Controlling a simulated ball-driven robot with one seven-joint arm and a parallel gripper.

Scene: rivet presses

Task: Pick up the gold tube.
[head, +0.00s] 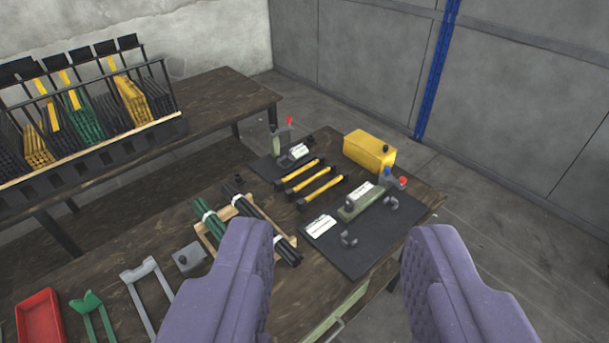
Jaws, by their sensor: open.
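Three gold tubes with black ends (307,179) lie side by side on the dark wooden table, near its far side. They lie slanted, parallel to each other and slightly apart. I cannot tell which one the task means. My gripper (340,230) has two purple padded fingers, wide apart and empty, in the lower part of the head view. The tubes are beyond the fingertips, up and slightly left of the gap between them. Nothing covers the tubes.
Right of the tubes, a dark mat (365,262) holds a press fixture (362,202). A yellow box (369,152) stands behind. Left are bundled dark tubes (262,227) on a wooden cradle (212,240). A red tray (40,318) is far left. A parts rack (90,150) stands on another table.

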